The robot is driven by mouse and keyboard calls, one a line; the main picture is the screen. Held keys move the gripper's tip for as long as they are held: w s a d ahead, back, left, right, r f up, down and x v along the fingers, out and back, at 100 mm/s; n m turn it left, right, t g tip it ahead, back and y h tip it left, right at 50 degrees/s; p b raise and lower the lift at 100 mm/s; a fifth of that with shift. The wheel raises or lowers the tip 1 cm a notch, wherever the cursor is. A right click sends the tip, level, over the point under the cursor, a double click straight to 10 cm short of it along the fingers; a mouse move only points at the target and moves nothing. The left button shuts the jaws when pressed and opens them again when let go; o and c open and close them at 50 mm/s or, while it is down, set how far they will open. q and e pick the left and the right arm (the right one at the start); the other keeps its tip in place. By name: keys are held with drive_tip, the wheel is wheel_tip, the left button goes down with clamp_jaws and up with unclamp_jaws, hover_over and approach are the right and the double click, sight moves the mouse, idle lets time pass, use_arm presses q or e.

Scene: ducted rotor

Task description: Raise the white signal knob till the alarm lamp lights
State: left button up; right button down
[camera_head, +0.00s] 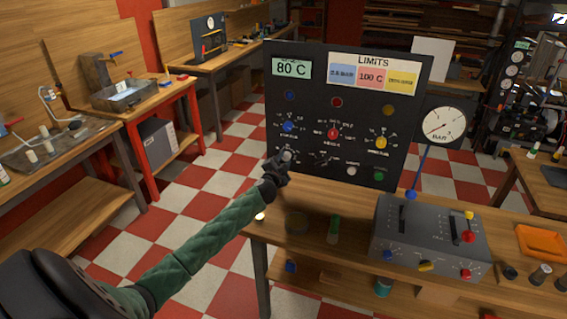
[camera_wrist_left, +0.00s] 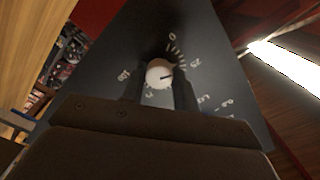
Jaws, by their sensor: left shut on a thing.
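A white knob (camera_wrist_left: 159,73) with a dark pointer mark sits on the black panel (camera_head: 318,75), inside a ring of white scale marks. The pointer points to the right in the wrist view. My left gripper (camera_head: 281,162) is at the panel's lower left and shut on the white knob, a finger on either side. The panel carries a blue lamp (camera_head: 290,96), a red lamp (camera_head: 336,102) and a yellow lamp (camera_head: 388,110), all looking dark. Which one is the alarm lamp I cannot tell. My right gripper is out of view.
A grey control box (camera_head: 430,240) and a round gauge (camera_head: 443,127) stand to the right.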

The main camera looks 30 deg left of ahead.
use_arm(q)
drive_tip(key=shift+m, duration=0.9)
drive_tip(key=o, duration=0.9)
drive_tip(key=shift+o, duration=0.3)
drive_tip(key=shift+s+f, duration=0.1)
drive_tip(key=shift+s, duration=0.1)
drive_tip(key=b+v, duration=0.3)
drive_tip(key=v, duration=0.4)
drive_tip(key=shift+s, duration=0.15)
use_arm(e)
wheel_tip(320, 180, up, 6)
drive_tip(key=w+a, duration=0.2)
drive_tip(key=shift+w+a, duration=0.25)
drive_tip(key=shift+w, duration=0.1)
use_arm(q)
drive_tip(key=shift+d, duration=0.1)
